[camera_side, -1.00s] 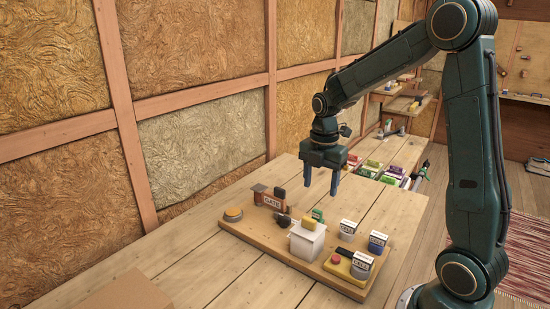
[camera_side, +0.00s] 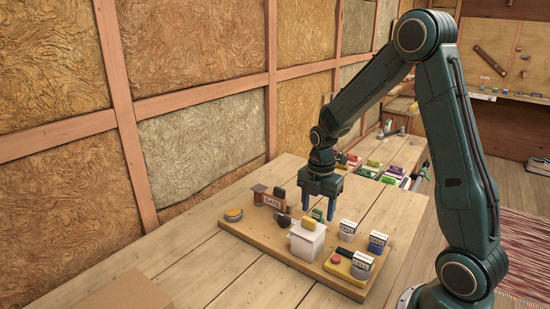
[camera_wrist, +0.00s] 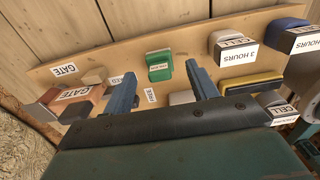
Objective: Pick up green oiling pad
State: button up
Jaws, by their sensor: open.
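The green oiling pad is a small green block with a white label (camera_wrist: 159,66), standing on the wooden board (camera_wrist: 190,39) in the wrist view, a little beyond and between my fingertips. In the side view the green pad (camera_side: 318,214) shows small behind the white box, partly hidden by it and close to a finger. My gripper (camera_side: 318,209) points down over the board with its fingers apart and empty. In the wrist view my gripper's blue fingers (camera_wrist: 158,75) stand to either side of the pad, apart from it.
A white box with a yellow block (camera_side: 307,240) stands in front of the pad. A block labelled GATE (camera_side: 271,200) is to the left, labelled cell blocks (camera_side: 377,241) to the right. A yellow piece with a red button (camera_side: 340,265) is at the front. The table's left side is clear.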

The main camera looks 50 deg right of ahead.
aim_at(317, 218)
jog(key=shift+f, duration=1.35)
jog(key=c, duration=1.1)
